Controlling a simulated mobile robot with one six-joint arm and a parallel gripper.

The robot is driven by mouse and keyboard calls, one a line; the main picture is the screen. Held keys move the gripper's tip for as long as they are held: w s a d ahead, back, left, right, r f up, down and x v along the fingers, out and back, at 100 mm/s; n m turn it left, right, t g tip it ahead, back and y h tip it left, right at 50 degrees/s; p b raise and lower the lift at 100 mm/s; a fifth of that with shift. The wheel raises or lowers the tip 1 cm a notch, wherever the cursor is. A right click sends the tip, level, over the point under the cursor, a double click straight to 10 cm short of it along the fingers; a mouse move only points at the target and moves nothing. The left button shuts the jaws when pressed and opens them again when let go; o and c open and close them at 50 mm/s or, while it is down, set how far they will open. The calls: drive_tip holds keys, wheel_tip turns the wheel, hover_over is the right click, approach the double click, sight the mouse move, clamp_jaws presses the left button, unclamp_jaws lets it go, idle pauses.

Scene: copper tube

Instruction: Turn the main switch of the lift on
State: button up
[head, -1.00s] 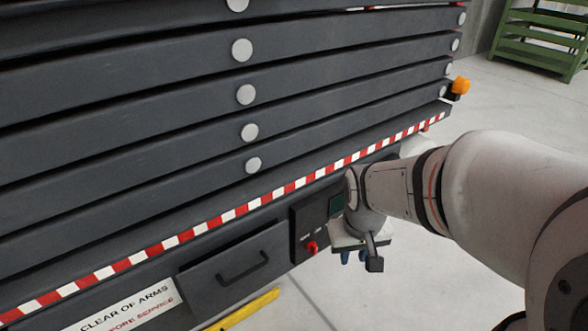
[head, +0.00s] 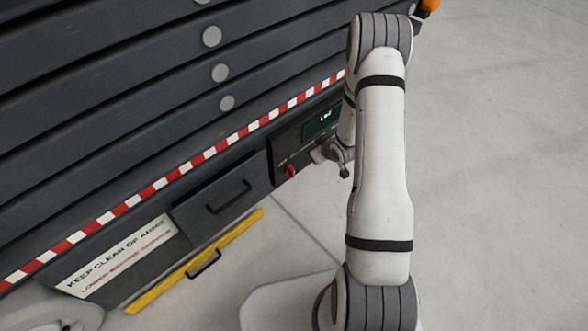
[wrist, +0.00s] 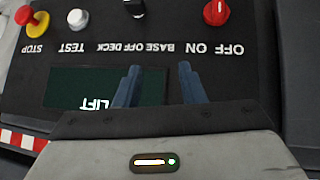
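The red rotary main switch (wrist: 216,12), marked ON and OFF, is at the top edge of the wrist view, partly cut off; I cannot tell its setting. It also shows as a small red knob (head: 290,171) on the lift's dark control panel (head: 283,152) in the head view. My gripper (wrist: 158,78) is open and empty, its two blue-grey fingers over the panel near the display, apart from the switch. In the head view the gripper is at the panel, right of the switch, mostly hidden by my arm.
The panel also has a black selector (wrist: 135,8), a white TEST button (wrist: 77,18), a red STOP button (wrist: 38,24) and a display (wrist: 70,87) reading LIFT, all upside down. Left of the panel is a drawer (head: 215,192) with a handle. Open floor (head: 500,200) lies right.

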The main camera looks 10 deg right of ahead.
sight(294, 173)
drive_tip(key=s+a+f+t+y+p, duration=0.35)
drive_tip(key=s+f, duration=0.25)
drive_tip(key=f, duration=0.4)
drive_tip(key=shift+n+g+y, duration=0.25)
drive_tip(key=shift+n+y, duration=0.05)
drive_tip(key=shift+y, duration=0.15)
drive_tip(key=x, duration=0.2)
drive_tip(key=b+x, duration=0.1)
drive_tip(key=x, duration=0.2)
drive_tip(key=b+x, duration=0.1)
drive_tip(key=x, duration=0.2)
drive_tip(key=shift+a+r, duration=0.15)
drive_tip(key=shift+a, duration=0.2)
drive_tip(key=shift+c, duration=0.2)
clamp_jaws()
